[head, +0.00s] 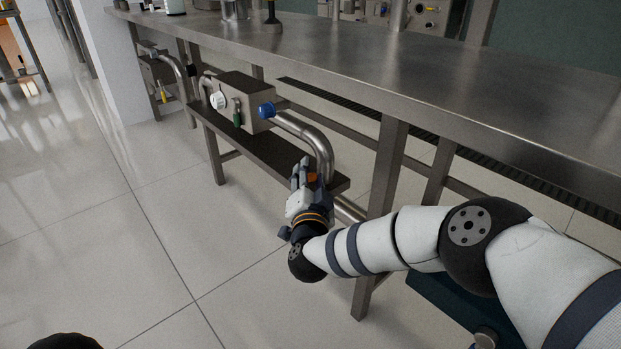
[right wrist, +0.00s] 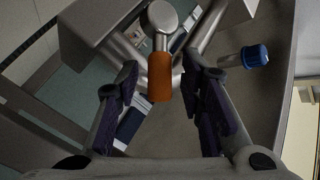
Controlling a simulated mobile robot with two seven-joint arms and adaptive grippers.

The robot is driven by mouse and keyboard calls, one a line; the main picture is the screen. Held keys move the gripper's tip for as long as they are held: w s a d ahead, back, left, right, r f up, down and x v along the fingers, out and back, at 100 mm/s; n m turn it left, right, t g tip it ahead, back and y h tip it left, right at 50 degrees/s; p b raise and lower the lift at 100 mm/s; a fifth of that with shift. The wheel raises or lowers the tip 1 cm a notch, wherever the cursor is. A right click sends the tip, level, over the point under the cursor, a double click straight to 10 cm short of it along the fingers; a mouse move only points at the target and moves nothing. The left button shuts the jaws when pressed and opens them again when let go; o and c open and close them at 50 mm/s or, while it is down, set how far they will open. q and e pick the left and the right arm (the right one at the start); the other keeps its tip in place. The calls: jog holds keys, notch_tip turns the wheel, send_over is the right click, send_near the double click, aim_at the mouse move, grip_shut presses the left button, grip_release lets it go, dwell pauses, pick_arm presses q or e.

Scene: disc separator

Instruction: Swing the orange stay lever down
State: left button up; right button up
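The orange lever (right wrist: 160,77) hangs between the two fingers of my right gripper (right wrist: 162,92) in the right wrist view. Its orange grip joins a short metal stem with a round metal end. In the head view a small patch of orange (head: 312,177) shows beside my right gripper (head: 304,176), at the end of the low shelf; the gripper hides most of the lever. The fingers are open, with a gap on both sides of the grip. My left gripper is not in view.
A metal box (head: 240,95) with a blue-capped fitting (head: 267,110) sits on the low shelf (head: 255,140). A bent steel pipe (head: 318,145) curves down close to my right gripper. The steel bench top (head: 420,75) is above, and a bench leg (head: 387,165) stands to the right.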

grip_shut()
jog(key=f+b, duration=0.1)
jog(key=m+t+b, duration=0.1)
jog(key=f+m+b, duration=0.1)
jog(key=shift+s+d+f+t, duration=0.15)
jog(key=shift+s+f+t, duration=0.1)
jog(key=shift+f+t, duration=0.15)
jog(key=shift+s+m+t+h+b, duration=0.1)
jog(key=shift+m+t+h+b, duration=0.25)
jog(key=shift+b, duration=0.35)
jog(key=shift+d+r+m+h, duration=0.1)
jog(key=shift+r+m+h, duration=0.1)
jog(key=shift+m+h, duration=0.05)
jog(key=shift+r+t, duration=0.25)
jog(key=shift+o, duration=1.1)
grip_release()
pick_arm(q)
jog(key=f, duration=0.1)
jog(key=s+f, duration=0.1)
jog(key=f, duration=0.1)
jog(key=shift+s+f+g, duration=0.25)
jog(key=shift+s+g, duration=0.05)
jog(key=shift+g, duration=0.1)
